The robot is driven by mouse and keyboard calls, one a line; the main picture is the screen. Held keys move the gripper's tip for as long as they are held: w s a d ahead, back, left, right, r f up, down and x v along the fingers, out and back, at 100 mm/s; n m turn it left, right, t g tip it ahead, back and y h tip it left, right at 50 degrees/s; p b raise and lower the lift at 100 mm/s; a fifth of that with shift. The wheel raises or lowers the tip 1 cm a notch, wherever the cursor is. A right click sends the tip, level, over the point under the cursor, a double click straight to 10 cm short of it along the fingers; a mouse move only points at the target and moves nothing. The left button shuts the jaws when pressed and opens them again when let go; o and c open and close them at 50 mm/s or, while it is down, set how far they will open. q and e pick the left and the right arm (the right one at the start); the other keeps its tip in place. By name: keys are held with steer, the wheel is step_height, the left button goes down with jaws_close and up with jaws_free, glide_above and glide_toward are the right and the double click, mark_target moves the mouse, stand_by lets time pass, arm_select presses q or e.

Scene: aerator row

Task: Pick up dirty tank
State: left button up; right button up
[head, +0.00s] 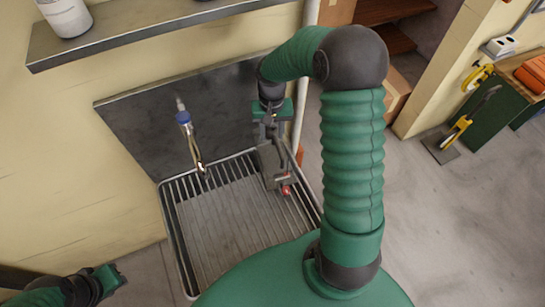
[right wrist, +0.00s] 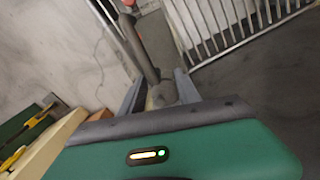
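My right gripper (head: 268,135) reaches down over the right side of the ribbed sink. A grey object (head: 272,165) with a long stem sits below it, a small red part (head: 286,190) near its lower end. It may be the dirty tank, but I cannot be sure. In the right wrist view the grey object (right wrist: 146,50) runs out from between the two fingers of my right gripper (right wrist: 160,80). The fingers stand apart on either side of it; whether they press on it is unclear. My left gripper (head: 108,278) is at the lower left, its fingers unclear.
The metal sink (head: 215,215) has a raised rim and bars. A blue-topped faucet (head: 190,140) stands at its back left. A shelf (head: 150,32) with a white container (head: 66,15) hangs above. Open floor (head: 450,220) lies to the right, with a green bench (head: 495,105) beyond.

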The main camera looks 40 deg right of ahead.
steer(key=shift+s+f, duration=0.15)
steer(key=shift+f, duration=0.75)
steer(key=shift+d+f, duration=0.15)
steer(key=shift+f, duration=0.1)
steer(key=shift+d, duration=0.25)
steer(key=shift+a, duration=0.2)
jaws_close()
steer(key=shift+d, duration=0.15)
